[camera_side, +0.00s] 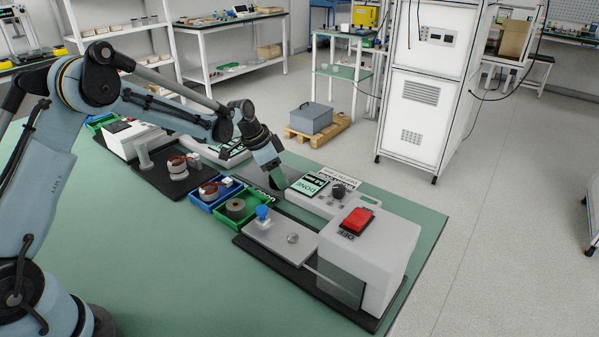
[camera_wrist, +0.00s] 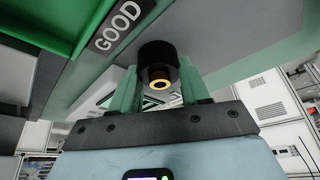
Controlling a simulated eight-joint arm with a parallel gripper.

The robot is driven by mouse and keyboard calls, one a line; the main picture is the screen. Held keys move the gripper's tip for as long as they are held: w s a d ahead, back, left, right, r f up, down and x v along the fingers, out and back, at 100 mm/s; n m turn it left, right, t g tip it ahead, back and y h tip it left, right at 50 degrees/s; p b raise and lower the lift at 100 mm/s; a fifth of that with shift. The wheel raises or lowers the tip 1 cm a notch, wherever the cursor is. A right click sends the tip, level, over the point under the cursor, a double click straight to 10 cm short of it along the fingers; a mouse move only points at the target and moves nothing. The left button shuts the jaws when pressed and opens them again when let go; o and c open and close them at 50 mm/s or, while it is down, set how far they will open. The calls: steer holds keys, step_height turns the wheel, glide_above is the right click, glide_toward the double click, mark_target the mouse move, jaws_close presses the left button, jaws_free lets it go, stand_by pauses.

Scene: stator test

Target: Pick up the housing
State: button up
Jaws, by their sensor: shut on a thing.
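My gripper (camera_side: 277,178) is low over the bench, beside the panel with the green display, in the side view. In the wrist view my gripper (camera_wrist: 160,88) has its two green fingers on either side of a black cylindrical part (camera_wrist: 157,52) with a brass-coloured ring at its near end. I take this part to be the housing, and the fingers are closed on it. In the side view the held part is not clearly visible. I cannot tell whether it touches the surface.
A green bin (camera_side: 221,219) holds a dark ring and a blue bin (camera_side: 198,203) holds a wound stator. A white test box (camera_side: 385,240) with a red switch stands at the right. The wrist view shows a "GOOD" label (camera_wrist: 115,27). The near left bench (camera_side: 160,270) is clear.

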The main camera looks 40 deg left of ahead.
steer(key=shift+r, duration=0.65)
step_height(320, 180, up, 3)
steer(key=s+d+r, duration=0.5)
steer(key=d+r, duration=0.1)
steer(key=d, duration=0.4)
steer(key=s+d, duration=0.2)
steer(key=s, duration=0.1)
steer(key=s+d, duration=0.2)
steer(key=s, duration=0.1)
steer(key=s+d, duration=0.2)
steer(key=s, duration=0.1)
steer(key=shift+d+f, duration=0.1)
steer(key=shift+f, duration=2.45)
steer(key=shift+f, duration=0.2)
steer(key=shift+f, duration=0.65)
steer(key=shift+f, duration=0.55)
